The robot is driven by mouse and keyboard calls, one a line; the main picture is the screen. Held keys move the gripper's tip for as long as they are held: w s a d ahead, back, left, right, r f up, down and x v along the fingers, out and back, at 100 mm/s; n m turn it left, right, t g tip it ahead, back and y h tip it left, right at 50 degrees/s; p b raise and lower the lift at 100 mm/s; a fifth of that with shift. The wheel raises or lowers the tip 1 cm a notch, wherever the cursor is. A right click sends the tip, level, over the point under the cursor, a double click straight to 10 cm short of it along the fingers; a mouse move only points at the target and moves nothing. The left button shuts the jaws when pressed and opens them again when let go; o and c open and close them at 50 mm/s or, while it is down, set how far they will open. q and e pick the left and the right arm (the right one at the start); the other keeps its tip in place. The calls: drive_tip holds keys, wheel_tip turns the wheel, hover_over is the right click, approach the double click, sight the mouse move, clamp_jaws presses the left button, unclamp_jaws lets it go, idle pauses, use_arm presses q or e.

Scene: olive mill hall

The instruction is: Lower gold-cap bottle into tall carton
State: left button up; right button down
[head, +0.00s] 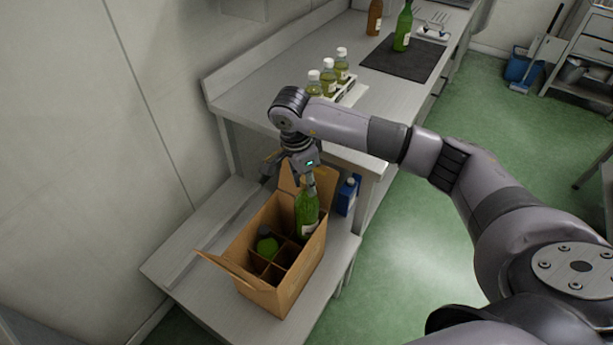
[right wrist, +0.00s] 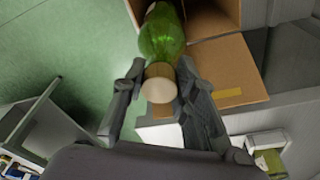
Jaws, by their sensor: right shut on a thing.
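My right gripper (head: 311,178) points down and is shut on the neck of a green bottle (head: 306,212) with a pale label. In the right wrist view its gold cap (right wrist: 159,83) sits between the fingers, with the green glass (right wrist: 163,38) beyond. The tall brown carton (head: 303,268) stands open on the low bench, its flaps spread. The held bottle is upright over the carton's far right compartments; its base is hard to make out, so I cannot tell how deep it is. Another green bottle (head: 267,246) is in a left compartment. My left gripper is not in view.
A blue container (head: 346,196) stands beside the carton, on the right. On the higher counter are several small light-capped bottles (head: 328,77), a dark mat (head: 425,66) with a green bottle (head: 403,28), and a brown bottle (head: 374,17).

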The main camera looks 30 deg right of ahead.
sight(307, 220)
drive_tip(key=shift+f+b, duration=6)
drive_tip(key=shift+f, duration=2.2)
drive_tip(key=c, duration=1.2)
unclamp_jaws()
drive_tip(key=shift+f, duration=0.1)
